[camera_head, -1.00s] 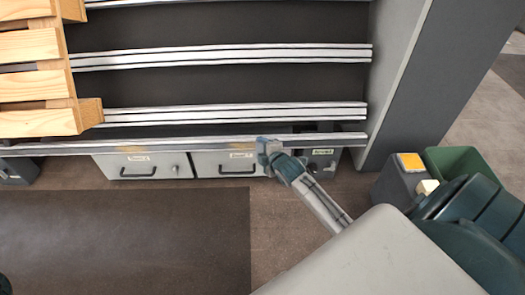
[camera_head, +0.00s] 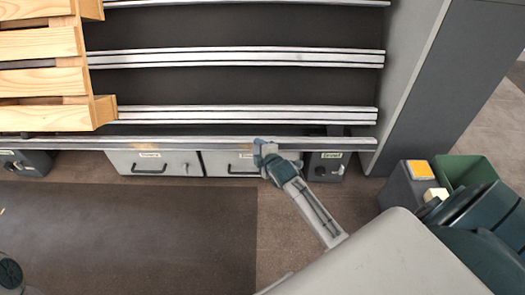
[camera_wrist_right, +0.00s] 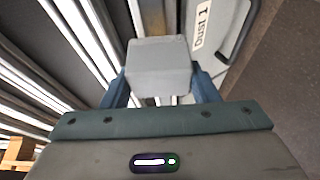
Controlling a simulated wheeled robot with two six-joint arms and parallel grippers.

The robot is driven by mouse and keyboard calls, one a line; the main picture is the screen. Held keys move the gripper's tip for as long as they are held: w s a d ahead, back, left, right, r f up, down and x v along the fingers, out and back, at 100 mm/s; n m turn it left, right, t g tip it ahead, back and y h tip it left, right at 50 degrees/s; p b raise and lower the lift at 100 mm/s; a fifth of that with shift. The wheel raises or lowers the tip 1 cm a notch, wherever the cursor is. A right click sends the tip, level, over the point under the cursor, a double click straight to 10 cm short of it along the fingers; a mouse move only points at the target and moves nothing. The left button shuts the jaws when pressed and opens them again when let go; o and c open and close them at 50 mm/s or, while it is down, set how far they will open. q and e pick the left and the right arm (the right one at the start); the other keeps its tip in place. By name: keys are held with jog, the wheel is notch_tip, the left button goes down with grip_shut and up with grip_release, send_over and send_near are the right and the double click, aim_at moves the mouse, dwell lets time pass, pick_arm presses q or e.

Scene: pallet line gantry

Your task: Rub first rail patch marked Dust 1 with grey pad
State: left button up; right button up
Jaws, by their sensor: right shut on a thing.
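The grey pad (camera_wrist_right: 158,66) is a pale block between the jaws of my right gripper (camera_wrist_right: 160,88) in the wrist view. In the head view the right gripper (camera_head: 264,154) is at the front rail (camera_head: 190,143), above the right drawer. The label Dust 1 (camera_wrist_right: 202,24) is on that drawer's front in the wrist view. I cannot tell whether the pad touches the rail. A brownish patch (camera_head: 146,149) shows further left.
Wooden pallet slats (camera_head: 40,80) overlie the rails at left. A grey upright (camera_head: 415,80) bounds the rails at right. Drawers (camera_head: 152,163) sit below the front rail. A green bin (camera_head: 465,170) and grey box (camera_head: 403,185) stand at right.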

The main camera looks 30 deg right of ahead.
jog(key=shift+w+a+p, duration=0.25)
jog(key=shift+w+a, duration=0.3)
jog(key=shift+a, duration=0.25)
jog(key=shift+w+a+p, duration=0.2)
jog(key=shift+w+a, duration=0.35)
jog(key=shift+a, duration=0.2)
jog(key=shift+w+a+p, duration=0.3)
jog(key=shift+w+a, duration=0.2)
jog(key=shift+a, duration=0.35)
jog(key=shift+w+a+p, duration=0.25)
jog(key=shift+w+a, duration=0.2)
jog(key=shift+a, duration=0.4)
jog(key=shift+w+d+r+p, duration=0.1)
jog(key=shift+p, duration=0.35)
jog(key=shift+s+d+p, duration=0.45)
jog(key=shift+d+p, duration=0.2)
jog(key=shift+p, duration=0.1)
jog(key=shift+s+d+p, duration=0.45)
jog(key=shift+d+p, duration=0.15)
jog(key=shift+d, duration=0.05)
jog(key=shift+s+d, duration=0.3)
jog(key=shift+d, duration=0.15)
jog(key=shift+s+d+p, duration=0.35)
jog(key=shift+d+p, duration=0.2)
jog(key=shift+p, duration=0.05)
jog(key=shift+s+d+p, duration=0.3)
jog(key=shift+d+p, duration=0.25)
jog(key=shift+s+d+p, duration=0.4)
jog(key=shift+d, duration=0.25)
